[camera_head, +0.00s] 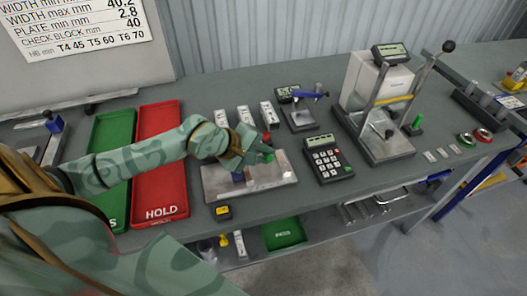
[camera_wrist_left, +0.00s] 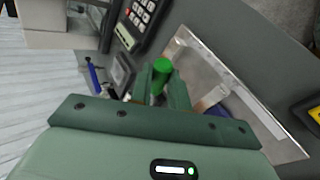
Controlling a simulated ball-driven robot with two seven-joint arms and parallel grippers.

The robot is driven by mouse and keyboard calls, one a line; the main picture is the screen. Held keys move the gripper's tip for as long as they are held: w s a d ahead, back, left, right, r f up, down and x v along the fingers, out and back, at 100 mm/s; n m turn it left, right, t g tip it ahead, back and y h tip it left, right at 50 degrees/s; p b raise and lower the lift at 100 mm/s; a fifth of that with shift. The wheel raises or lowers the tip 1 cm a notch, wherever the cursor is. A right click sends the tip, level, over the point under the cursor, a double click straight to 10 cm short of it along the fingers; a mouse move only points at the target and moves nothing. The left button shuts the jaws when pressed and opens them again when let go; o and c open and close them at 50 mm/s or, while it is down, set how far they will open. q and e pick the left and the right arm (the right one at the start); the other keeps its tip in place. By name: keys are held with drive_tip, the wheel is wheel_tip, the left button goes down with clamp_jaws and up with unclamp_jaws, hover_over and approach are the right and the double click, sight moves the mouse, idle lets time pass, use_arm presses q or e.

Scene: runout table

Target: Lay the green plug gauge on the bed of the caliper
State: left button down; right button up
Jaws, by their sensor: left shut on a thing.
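The green plug gauge (camera_wrist_left: 161,70) stands between the two fingers of my left gripper (camera_wrist_left: 162,88) in the left wrist view. In the head view my left gripper (camera_head: 262,152) is shut on it above a light metal plate (camera_head: 270,192), with green (camera_head: 268,157) showing at the fingertips. Whether the gauge touches the plate cannot be told. A small bench instrument with a display and a blue lever (camera_head: 311,95), which seems to be the caliper, stands behind the plate. Its grey base (camera_head: 300,122) looks bare. My right gripper is not in view.
A calculator-like keypad (camera_head: 327,157) lies right of the plate. A tall press-like stand (camera_head: 385,145) is beyond it. Several white blocks (camera_head: 243,116) stand behind my gripper. Red (camera_head: 165,190) and green (camera_head: 105,135) trays lie left. A yellow-black item (camera_head: 222,212) sits near the front edge.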

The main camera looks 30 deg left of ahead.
use_arm(q)
drive_tip(key=shift+f+b, duration=1.7)
drive_tip(key=shift+f, duration=1)
drive_tip(key=c, duration=1.3)
unclamp_jaws()
drive_tip(key=shift+o, duration=0.2)
drive_tip(key=shift+r, duration=0.1)
drive_tip(key=p+v, duration=0.7)
drive_tip(key=v, duration=0.9)
drive_tip(key=shift+s, duration=0.1)
